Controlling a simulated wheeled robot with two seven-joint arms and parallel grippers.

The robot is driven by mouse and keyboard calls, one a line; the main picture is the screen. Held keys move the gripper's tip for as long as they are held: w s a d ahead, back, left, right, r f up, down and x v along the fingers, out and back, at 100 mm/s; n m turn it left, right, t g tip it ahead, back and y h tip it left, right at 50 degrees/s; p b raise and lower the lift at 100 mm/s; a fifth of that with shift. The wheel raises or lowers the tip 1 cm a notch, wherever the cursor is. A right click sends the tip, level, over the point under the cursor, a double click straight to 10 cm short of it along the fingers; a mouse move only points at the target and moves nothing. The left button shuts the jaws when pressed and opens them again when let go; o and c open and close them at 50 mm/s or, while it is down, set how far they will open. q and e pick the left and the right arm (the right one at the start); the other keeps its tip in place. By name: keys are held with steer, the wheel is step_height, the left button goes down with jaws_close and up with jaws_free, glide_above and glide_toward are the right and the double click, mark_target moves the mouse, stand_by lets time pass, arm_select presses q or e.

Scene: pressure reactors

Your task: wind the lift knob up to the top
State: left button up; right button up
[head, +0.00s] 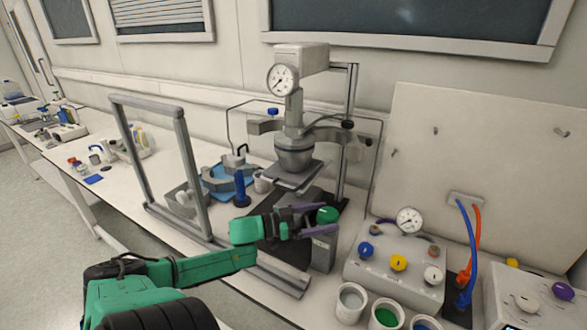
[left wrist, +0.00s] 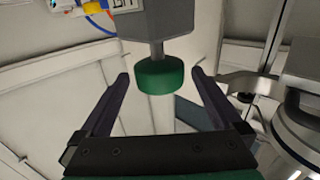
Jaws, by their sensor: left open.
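The lift knob (head: 327,215) is a green round knob on the side of a grey box (head: 322,250) at the foot of the reactor stand. It also shows in the left wrist view (left wrist: 160,77), on a short shaft below the grey housing. My left gripper (head: 321,219) is open, with its two purple fingers on either side of the knob. In the left wrist view the gripper (left wrist: 158,80) shows gaps between fingers and knob. The reactor vessel (head: 294,152) hangs under a pressure gauge, above a grey plate (head: 293,176). My right gripper is not in view.
A grey frame (head: 186,170) stands left of the reactor. A control box (head: 394,262) with coloured knobs and a gauge is at the right, with several cups (head: 351,302) in front. Blue and orange hoses (head: 467,250) rise beside it. Blue clamps and a blue-handled tool (head: 241,190) lie behind my gripper.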

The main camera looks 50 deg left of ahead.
arm_select(q)
steer(key=v, duration=0.9)
steer(key=shift+s, duration=0.2)
